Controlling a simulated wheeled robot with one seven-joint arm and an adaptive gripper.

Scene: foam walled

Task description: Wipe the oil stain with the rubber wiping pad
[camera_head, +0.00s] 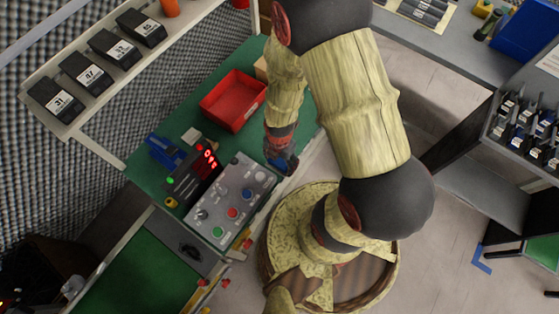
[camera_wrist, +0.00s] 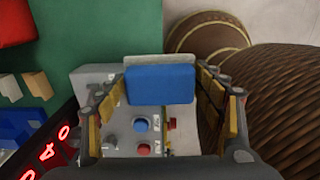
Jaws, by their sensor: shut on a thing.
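The rubber wiping pad (camera_wrist: 160,86) is a blue block with a pale grey layer along its far edge. It sits between the two fingers of my gripper (camera_wrist: 163,92), which is shut on it, in the wrist view. In the head view my gripper (camera_head: 283,160) hangs by the right edge of the green bench top, right of the grey control box; the pad is not clear there. I cannot make out the oil stain in either view.
The control box (camera_head: 232,198) with knobs and buttons stands on the green bench top (camera_head: 160,130). A red bin (camera_head: 235,100), a blue clamp-like item (camera_head: 165,151) and a red lit display (camera_head: 207,158) are nearby. A shelf with black bins (camera_head: 100,60) runs along the left.

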